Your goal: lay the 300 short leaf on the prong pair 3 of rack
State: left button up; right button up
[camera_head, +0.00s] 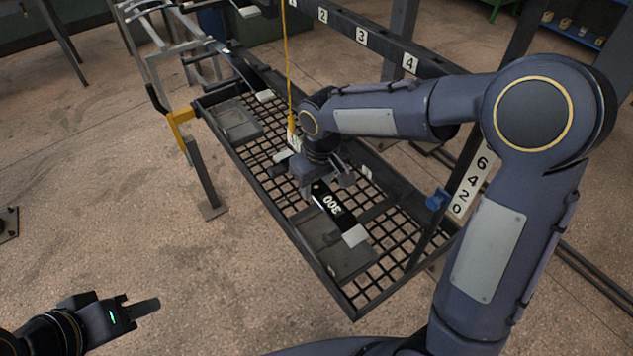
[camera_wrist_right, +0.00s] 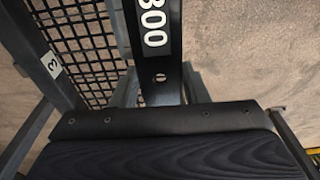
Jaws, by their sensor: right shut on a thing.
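The 300 short leaf (camera_head: 342,217) is a black strip with a white "300" and a pale end. It is over the mesh tray in the head view, and part of it with a hole shows in the wrist view (camera_wrist_right: 152,55). My right gripper (camera_head: 318,183) is shut on it; the fingers are mostly hidden. The rack's dark beam (camera_head: 385,52) carries plates 2, 3 and 4 in the head view. A "3" plate (camera_wrist_right: 51,65) is left of the leaf in the wrist view. I cannot make out prong pair 3. My left gripper (camera_head: 137,306) is low at left, away from the rack.
The mesh tray (camera_head: 283,215) has a raised dark rim and grey plates. A yellow cord (camera_head: 287,75) hangs above it. A post with a number scale (camera_head: 467,188) and a blue knob (camera_head: 437,199) stand at right. Open floor lies at left.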

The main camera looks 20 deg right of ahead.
aim_at(319, 189)
jog(key=o, duration=1.2)
jog(key=r, duration=0.5)
jog(key=s+r, duration=0.1)
jog(key=r, duration=0.2)
jog(key=shift+d, duration=0.15)
jog(key=shift+f, duration=0.1)
